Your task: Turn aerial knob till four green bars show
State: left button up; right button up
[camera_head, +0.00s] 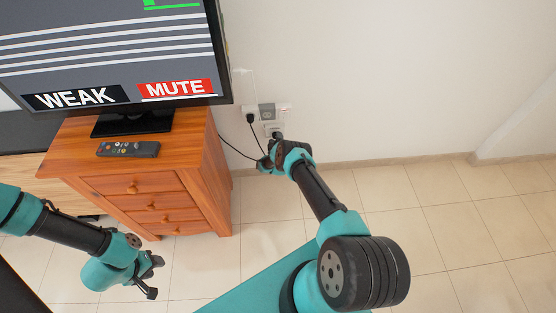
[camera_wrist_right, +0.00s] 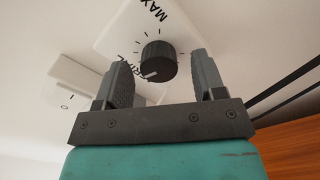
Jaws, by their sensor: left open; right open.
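The black aerial knob (camera_wrist_right: 158,60), with a light pointer mark, sits on a white wall plate (camera_wrist_right: 115,35) with tick marks and the word MAX. My right gripper (camera_wrist_right: 160,72) is open, its fingers on either side of the knob in the right wrist view with a gap at each side. In the head view my right gripper (camera_head: 268,162) is at the wall, and I cannot make out the knob there. My left gripper (camera_head: 152,277) is open and empty.
A wooden chest of drawers (camera_head: 145,165) bears the television and a remote control (camera_head: 128,149). Wall sockets (camera_head: 266,112) with black cables are just above my right gripper. A white switch (camera_wrist_right: 70,88) is beside the knob plate. Tiled floor at right is clear.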

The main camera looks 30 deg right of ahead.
jog(key=v, duration=1.6)
jog(key=shift+a+r, duration=0.1)
jog(key=shift+a, duration=0.05)
jog(key=s+a+r+m+g+y, duration=0.4)
jog(key=a+r+g+y, duration=0.3)
jog(key=a+r+y, duration=0.15)
jog(key=s+a+r+m+g+y, duration=0.1)
jog(key=s+a+r+m+g, duration=0.1)
jog(key=s+a+r+g, duration=0.2)
jog(key=s+a+r+m+g+y, duration=0.2)
jog(key=s+a+r+g, duration=0.2)
jog(key=s+r, duration=0.6)
jog(key=s, duration=0.7)
jog(key=shift+s, duration=0.35)
jog(key=shift+w, duration=0.1)
